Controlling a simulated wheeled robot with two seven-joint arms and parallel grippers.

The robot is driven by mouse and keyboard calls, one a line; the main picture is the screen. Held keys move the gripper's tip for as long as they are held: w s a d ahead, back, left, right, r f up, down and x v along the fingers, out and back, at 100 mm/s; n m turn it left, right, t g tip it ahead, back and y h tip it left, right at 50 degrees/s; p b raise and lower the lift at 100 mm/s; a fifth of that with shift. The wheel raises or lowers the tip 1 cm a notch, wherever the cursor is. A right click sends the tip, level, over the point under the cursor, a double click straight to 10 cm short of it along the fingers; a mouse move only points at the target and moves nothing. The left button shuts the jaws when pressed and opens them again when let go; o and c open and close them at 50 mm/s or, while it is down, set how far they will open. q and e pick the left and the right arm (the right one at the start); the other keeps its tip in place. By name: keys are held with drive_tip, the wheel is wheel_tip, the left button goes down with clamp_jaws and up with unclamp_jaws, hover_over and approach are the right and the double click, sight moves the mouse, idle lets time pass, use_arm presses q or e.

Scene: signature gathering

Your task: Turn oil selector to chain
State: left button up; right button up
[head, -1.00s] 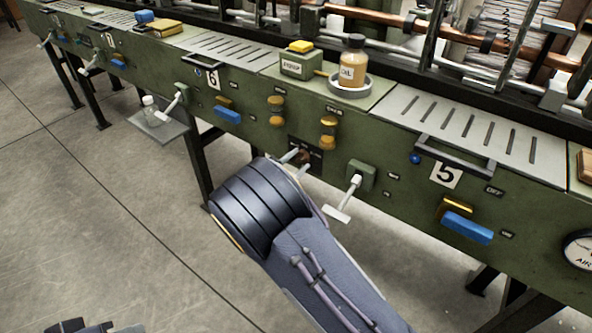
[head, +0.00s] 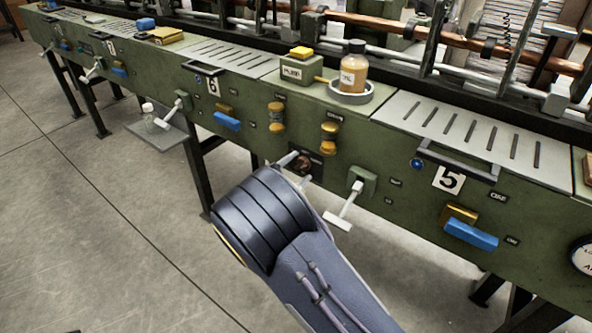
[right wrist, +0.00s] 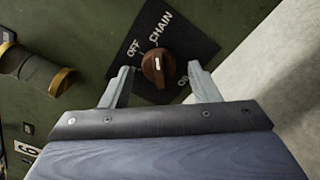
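The oil selector is a round brown knob (right wrist: 155,70) with a pale pointer mark, on a dark plate (right wrist: 188,42) lettered OFF and CHAIN, plus a third label partly hidden by a finger. The mark lies on the knob's face, near upright in the right wrist view; I cannot tell exactly which label it points to. My right gripper (right wrist: 160,84) is open, with one finger on each side of the knob and gaps visible. In the head view, my right gripper (head: 297,169) is at the dark selector plate (head: 313,160) on the green machine front. My left gripper is not in view.
A white-handled lever (head: 346,205) sticks out right of the selector. Yellow knobs (head: 329,138) sit above it. A blue-and-yellow handle (head: 470,231) is farther right. A bottle (head: 353,68) stands on the machine top. The floor (head: 90,230) at left is clear.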

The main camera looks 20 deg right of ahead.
drive_tip(key=p+v, duration=0.1)
drive_tip(key=v, duration=0.6)
drive_tip(key=shift+s+a, duration=0.25)
drive_tip(key=shift+a, duration=0.1)
idle(0.4)
